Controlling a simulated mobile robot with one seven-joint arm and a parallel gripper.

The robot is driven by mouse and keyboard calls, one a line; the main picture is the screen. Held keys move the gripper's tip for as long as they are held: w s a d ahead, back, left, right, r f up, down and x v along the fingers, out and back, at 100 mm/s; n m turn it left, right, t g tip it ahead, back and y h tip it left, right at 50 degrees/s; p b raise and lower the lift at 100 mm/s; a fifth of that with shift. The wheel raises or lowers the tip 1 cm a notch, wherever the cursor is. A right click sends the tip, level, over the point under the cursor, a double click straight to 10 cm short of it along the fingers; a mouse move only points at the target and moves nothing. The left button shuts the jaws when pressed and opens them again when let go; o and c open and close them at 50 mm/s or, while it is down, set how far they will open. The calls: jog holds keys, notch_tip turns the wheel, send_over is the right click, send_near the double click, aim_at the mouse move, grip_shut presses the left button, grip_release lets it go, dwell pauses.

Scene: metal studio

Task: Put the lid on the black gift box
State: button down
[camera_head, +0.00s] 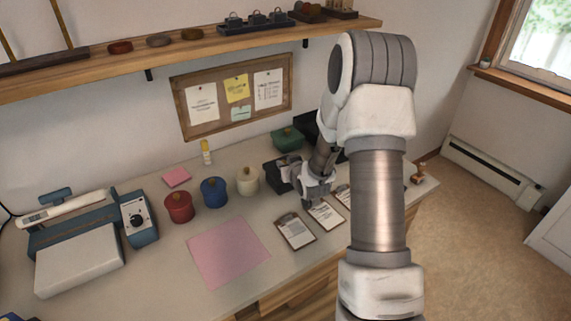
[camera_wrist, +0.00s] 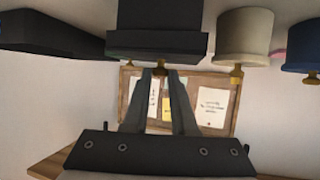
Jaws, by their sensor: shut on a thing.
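The black gift box (camera_wrist: 160,14) hangs upside down at the top centre of the wrist view. Its black lid (camera_wrist: 155,45), a slightly wider band with a gold knob (camera_wrist: 159,71), lines up with the body with no clear gap. I cannot tell if it is fully seated. My gripper (camera_wrist: 160,82) points towards the wall, its two fingers closed around the knob. In the head view, my gripper (camera_head: 300,172) is at the black box (camera_head: 272,172), partly hiding it.
Lidded cream (camera_head: 247,181), blue (camera_head: 214,192) and red (camera_head: 179,207) boxes stand left of the black one. A green box (camera_head: 287,139) stands behind. Clipboards (camera_head: 295,231) lie in front. A pink sheet (camera_head: 228,250) covers flat table space. My arm hides the right side.

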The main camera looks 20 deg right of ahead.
jog(key=shift+f+b, duration=0.9)
jog(key=shift+b, duration=0.05)
dwell(0.5)
jog(key=c, duration=0.6)
grip_release()
jog(key=shift+c, duration=0.2)
